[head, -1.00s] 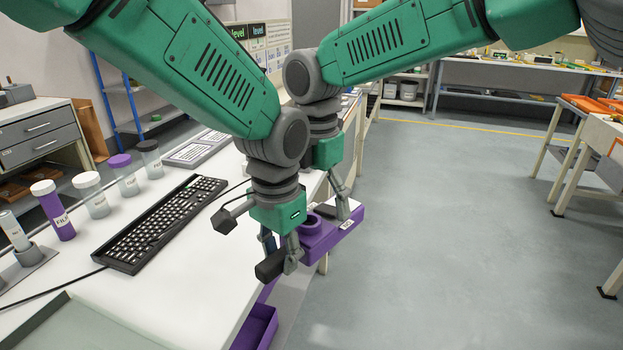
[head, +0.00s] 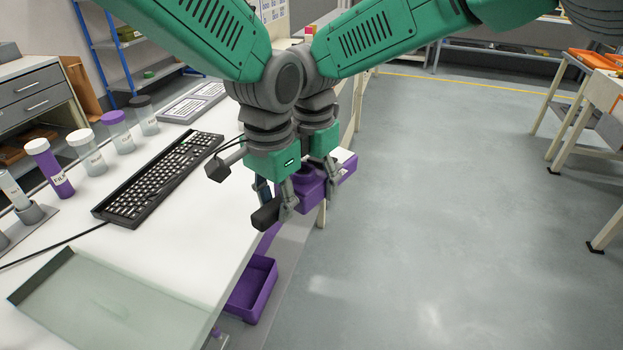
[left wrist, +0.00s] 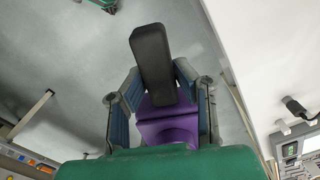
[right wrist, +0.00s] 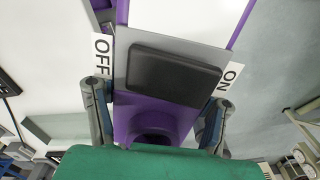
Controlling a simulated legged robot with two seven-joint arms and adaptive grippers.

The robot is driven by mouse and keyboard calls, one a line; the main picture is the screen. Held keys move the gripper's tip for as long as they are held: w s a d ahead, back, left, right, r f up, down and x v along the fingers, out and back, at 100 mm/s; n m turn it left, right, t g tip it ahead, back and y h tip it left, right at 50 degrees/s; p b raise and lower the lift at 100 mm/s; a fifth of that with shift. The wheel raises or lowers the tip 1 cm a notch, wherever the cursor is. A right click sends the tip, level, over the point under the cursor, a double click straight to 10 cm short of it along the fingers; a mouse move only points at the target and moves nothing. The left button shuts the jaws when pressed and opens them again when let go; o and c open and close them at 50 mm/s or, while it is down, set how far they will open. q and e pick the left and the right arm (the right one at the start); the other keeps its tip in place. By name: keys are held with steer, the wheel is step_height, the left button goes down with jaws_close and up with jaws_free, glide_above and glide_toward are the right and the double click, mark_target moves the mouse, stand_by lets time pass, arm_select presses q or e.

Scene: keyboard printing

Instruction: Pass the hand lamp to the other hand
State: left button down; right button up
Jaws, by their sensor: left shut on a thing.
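The hand lamp (head: 312,190) appears as a purple body with a round collar and a black block at its near left end. My left gripper (head: 275,198) is shut on it near the black end, above the table's right edge. In the left wrist view, the black block (left wrist: 154,65) and purple body (left wrist: 167,130) lie between the fingers. My right gripper (head: 328,180) is close behind the left one. In the right wrist view, its open fingers flank the purple body (right wrist: 150,117), below a black pad with OFF and ON labels. Finger contact there is unclear.
A black keyboard (head: 160,178) and several lidded tubes (head: 50,168) stand on the white table (head: 195,235). A greenish tray (head: 110,300) lies at the front. A purple bin (head: 252,290) sits below the table edge.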

arm_select(q)
steer(key=c, duration=1.4)
jaws_free()
steer(key=shift+d, duration=0.1)
steer(key=shift+o, duration=1.1)
steer(key=shift+s+a, duration=0.1)
steer(key=shift+a, duration=0.5)
step_height(320, 180, up, 12)
steer(key=shift+a, duration=0.15)
steer(key=shift+d, duration=0.2)
